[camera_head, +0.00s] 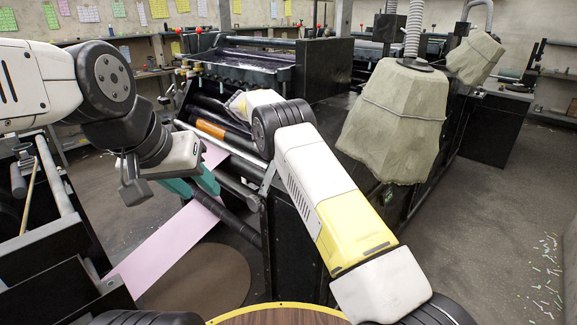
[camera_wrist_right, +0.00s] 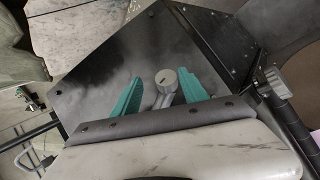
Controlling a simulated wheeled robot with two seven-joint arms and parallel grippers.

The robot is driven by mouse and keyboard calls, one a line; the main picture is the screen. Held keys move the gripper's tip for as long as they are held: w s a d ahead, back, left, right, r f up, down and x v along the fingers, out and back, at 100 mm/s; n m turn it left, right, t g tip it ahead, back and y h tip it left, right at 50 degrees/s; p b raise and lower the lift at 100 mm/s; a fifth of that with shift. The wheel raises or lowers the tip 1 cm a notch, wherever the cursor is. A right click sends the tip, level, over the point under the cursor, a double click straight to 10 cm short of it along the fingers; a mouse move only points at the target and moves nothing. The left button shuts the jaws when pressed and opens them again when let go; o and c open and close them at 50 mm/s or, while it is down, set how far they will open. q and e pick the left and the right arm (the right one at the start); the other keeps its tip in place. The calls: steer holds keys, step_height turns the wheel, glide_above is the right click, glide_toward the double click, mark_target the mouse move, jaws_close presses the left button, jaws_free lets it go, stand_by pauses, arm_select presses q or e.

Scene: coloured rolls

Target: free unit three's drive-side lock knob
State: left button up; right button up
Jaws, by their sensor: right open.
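In the right wrist view, a round grey knob (camera_wrist_right: 167,78) with a slotted face stands on a short grey arm in front of a dark metal plate. My right gripper (camera_wrist_right: 160,92) is open, its teal fingers on either side of the knob with a gap to each. Whether the knob is locked or free cannot be told. In the head view, my right arm reaches to the machine and hides its gripper and the knob. My left gripper (camera_head: 194,184) has its teal fingers apart above the pink paper web and holds nothing visible.
Rollers and side frames crowd both arms. A grey-green covered shape (camera_head: 395,120) hangs under a hose to the right. Open floor (camera_head: 480,230) lies at the right.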

steer(key=shift+r, duration=0.85)
steer(key=shift+s+a+r, duration=0.1)
steer(key=shift+s+r, duration=0.1)
steer(key=shift+r, duration=0.1)
steer(key=s+r, duration=0.1)
steer(key=s, duration=1.4)
steer(key=shift+s+a+r, duration=0.15)
steer(key=shift+s+a, duration=0.2)
steer(key=shift+a, duration=0.05)
